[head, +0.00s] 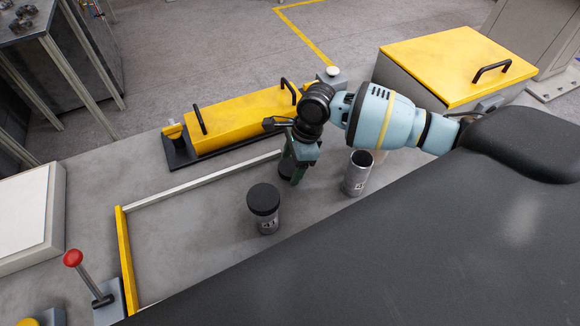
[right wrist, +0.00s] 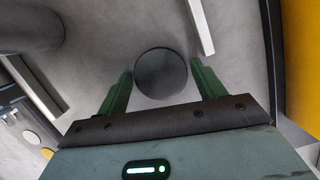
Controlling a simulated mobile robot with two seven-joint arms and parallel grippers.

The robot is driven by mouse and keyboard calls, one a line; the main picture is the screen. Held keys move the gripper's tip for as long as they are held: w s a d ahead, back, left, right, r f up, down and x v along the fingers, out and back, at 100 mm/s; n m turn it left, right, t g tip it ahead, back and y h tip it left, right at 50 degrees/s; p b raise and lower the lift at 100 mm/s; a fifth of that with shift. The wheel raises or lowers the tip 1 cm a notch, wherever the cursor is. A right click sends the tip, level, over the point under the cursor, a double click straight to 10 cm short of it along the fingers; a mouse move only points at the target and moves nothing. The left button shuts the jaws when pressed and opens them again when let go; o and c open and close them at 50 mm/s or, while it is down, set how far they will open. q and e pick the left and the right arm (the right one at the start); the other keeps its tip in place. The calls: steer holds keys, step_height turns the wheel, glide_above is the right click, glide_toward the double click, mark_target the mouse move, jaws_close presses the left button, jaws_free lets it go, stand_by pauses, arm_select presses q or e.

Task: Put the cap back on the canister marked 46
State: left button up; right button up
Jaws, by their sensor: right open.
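An open, uncapped grey metal canister (head: 357,172) stands upright at the right; its marking begins with 4, and I cannot read the rest surely. Another canister (head: 267,226), apparently marked 41, wears a black cap (head: 263,198). My right gripper (head: 295,168) points down between and behind these canisters, its green fingers apart. In the right wrist view, the open gripper (right wrist: 160,88) has a round black cap (right wrist: 160,73) between or just beyond its fingertips. I cannot tell if the fingers touch it. This cap is mostly hidden by the gripper in the head view. My left gripper is out of view.
A yellow block with black handles (head: 240,120) lies behind the canisters. A white rail (head: 205,180) and a yellow rail (head: 127,262) edge the work area. A red-knobbed lever (head: 88,275) stands at front left. The table left of the capped canister is clear.

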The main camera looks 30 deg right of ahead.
mark_target(292, 166)
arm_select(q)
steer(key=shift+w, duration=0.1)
arm_select(e)
steer(key=shift+c, duration=0.5)
steer(key=c, duration=0.6)
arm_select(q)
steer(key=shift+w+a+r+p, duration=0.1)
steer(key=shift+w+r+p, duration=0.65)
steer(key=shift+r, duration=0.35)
arm_select(e)
step_height(292, 166, up, 10)
